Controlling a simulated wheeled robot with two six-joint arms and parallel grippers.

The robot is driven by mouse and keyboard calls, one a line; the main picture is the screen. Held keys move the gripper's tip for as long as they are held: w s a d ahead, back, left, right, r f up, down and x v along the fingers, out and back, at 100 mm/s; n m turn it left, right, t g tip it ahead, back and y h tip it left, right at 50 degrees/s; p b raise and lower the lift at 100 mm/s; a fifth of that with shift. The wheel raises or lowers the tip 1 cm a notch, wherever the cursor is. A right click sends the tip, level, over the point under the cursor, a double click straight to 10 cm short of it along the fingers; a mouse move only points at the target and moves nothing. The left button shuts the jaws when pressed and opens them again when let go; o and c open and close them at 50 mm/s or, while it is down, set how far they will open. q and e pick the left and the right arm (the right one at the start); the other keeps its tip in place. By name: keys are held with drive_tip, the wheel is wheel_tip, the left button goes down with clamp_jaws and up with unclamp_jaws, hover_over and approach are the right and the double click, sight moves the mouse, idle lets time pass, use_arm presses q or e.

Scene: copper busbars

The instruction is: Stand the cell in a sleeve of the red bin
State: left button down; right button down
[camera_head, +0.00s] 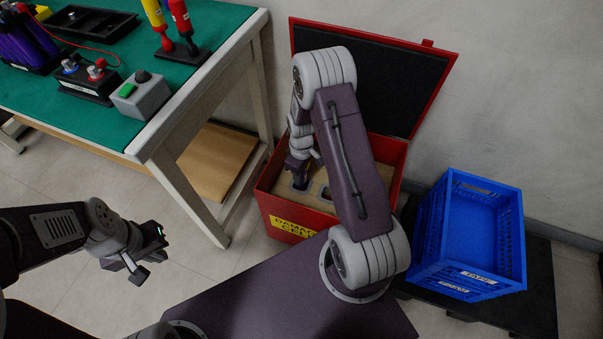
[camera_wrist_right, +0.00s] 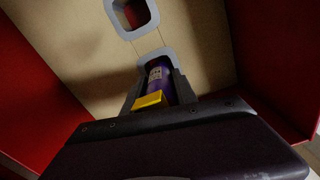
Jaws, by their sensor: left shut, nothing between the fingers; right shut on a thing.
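The red bin (camera_head: 270,208) stands open, with a tan insert (camera_wrist_right: 85,50) inside that has grey-rimmed sleeves. My right gripper (camera_head: 297,178) is down inside the bin, shut on the purple cell (camera_wrist_right: 160,78), which has a yellow end (camera_wrist_right: 150,100) nearest the wrist. The cell's far end lines up with the nearer grey-rimmed sleeve (camera_wrist_right: 152,54) and appears to be within its rim; I cannot tell how deep. Another sleeve (camera_wrist_right: 133,13) beyond it looks empty, with a reddish inside. My left gripper (camera_head: 150,254) is shut and empty, over the floor left of the bin.
A green-topped bench (camera_head: 100,125) stands left of the bin, with several purple cells (camera_head: 28,42), a button box (camera_head: 140,95) and red and yellow tools on it. A blue crate (camera_head: 428,235) sits on a black pallet (camera_head: 540,275) to the right. The bin's raised lid (camera_head: 400,85) leans toward the wall.

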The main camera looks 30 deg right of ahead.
drive_tip(key=shift+f+b, duration=1.1)
drive_tip(key=shift+f, duration=0.95)
idle(0.7)
idle(0.3)
drive_tip(key=c, duration=0.7)
unclamp_jaws()
drive_tip(key=shift+o, duration=0.5)
drive_tip(key=shift+f, duration=0.1)
drive_tip(key=shift+s, duration=0.1)
drive_tip(key=o, duration=0.3)
drive_tip(key=shift+a, duration=0.1)
drive_tip(key=shift+o, duration=0.2)
